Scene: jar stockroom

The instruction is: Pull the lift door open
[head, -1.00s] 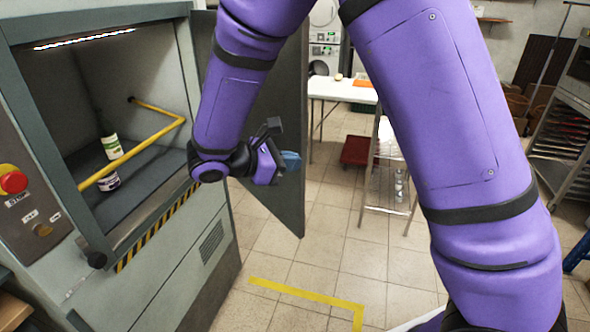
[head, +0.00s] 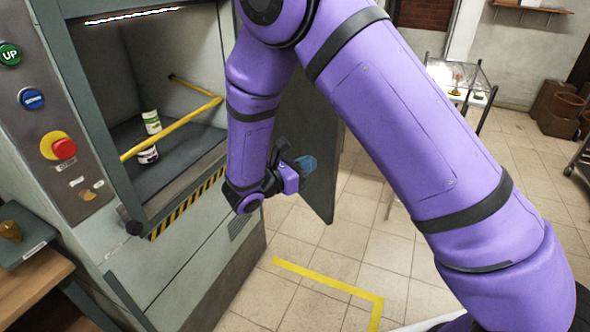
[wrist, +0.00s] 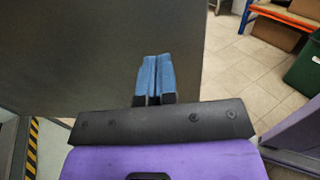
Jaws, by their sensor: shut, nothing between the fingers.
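The lift door (head: 325,150) is a dark grey panel standing swung open at the right side of the lift opening, partly hidden behind my arm. Its flat face (wrist: 80,50) fills the left and middle of the wrist view. My gripper (head: 306,163) is beside the door's inner face. Its blue fingertips (wrist: 155,75) are together with nothing between them, in front of the door face; I cannot tell whether they touch it. The lift cabin (head: 120,90) is open to view, with two jars (head: 150,122) (head: 147,155) on its floor.
A yellow bar (head: 170,130) crosses the lift opening. A control panel (head: 60,130) with a red stop knob is at the left. A yellow floor line (head: 325,283) lies before the lift. Tiled floor is clear around it.

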